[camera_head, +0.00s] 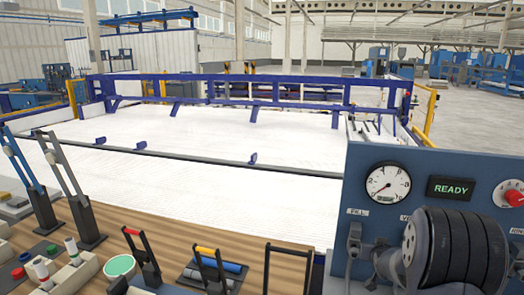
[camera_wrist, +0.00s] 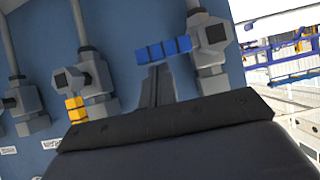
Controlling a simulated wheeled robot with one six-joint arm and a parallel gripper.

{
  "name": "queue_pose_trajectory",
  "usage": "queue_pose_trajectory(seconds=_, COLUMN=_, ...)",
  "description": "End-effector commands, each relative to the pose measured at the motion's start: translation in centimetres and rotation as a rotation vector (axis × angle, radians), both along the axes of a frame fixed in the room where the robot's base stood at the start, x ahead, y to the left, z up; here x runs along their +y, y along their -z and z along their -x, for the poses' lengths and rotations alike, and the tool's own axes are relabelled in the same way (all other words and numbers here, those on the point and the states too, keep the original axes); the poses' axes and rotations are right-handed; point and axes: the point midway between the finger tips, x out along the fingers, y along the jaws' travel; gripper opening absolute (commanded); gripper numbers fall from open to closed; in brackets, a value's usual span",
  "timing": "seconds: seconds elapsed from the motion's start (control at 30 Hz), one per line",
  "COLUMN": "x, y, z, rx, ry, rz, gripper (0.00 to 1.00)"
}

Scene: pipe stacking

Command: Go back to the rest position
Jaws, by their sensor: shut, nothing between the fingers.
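In the wrist view my gripper (camera_wrist: 158,72) shows as two slim dark fingers close together, with nothing between them. Its tips are in front of the blue panel, just below a blue valve handle (camera_wrist: 163,48) in the picture; I cannot tell whether they touch it. A yellow valve handle (camera_wrist: 76,108) is to the left of the fingers. In the head view the fingers cannot be made out; a dark rounded part of my arm covers the panel's lower right.
The blue control panel (camera_head: 440,155) at right carries a gauge (camera_head: 388,183), a lit READY display (camera_head: 451,188) and a red knob (camera_head: 513,196). Upright levers (camera_head: 75,195) and looped handles (camera_head: 142,258) stand on the wooden console (camera_head: 180,225). A white slatted bed (camera_head: 220,140) lies beyond.

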Motion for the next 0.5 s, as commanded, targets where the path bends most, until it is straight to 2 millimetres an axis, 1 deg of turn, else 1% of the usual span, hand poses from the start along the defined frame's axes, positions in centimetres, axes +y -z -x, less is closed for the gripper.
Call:
queue_pose_trajectory(seconds=0.1, x=0.0, y=-0.9, z=0.0, rx=0.000, ry=0.000, rz=0.000, gripper=0.00)
queue_pose_trajectory(seconds=0.17, x=0.1, y=-1.8, z=0.4, rx=-0.001, ry=0.000, rz=0.000, gripper=0.00)
queue_pose_trajectory(seconds=0.2, x=0.3, y=-0.9, z=1.0, rx=-0.001, ry=0.000, rz=0.000, gripper=0.00)
queue_pose_trajectory(seconds=0.23, x=0.4, y=-0.8, z=1.4, rx=0.000, ry=0.000, rz=0.000, gripper=0.00)
queue_pose_trajectory(seconds=0.5, x=1.5, y=-0.9, z=5.4, rx=-0.002, ry=0.001, rz=0.000, gripper=0.00)
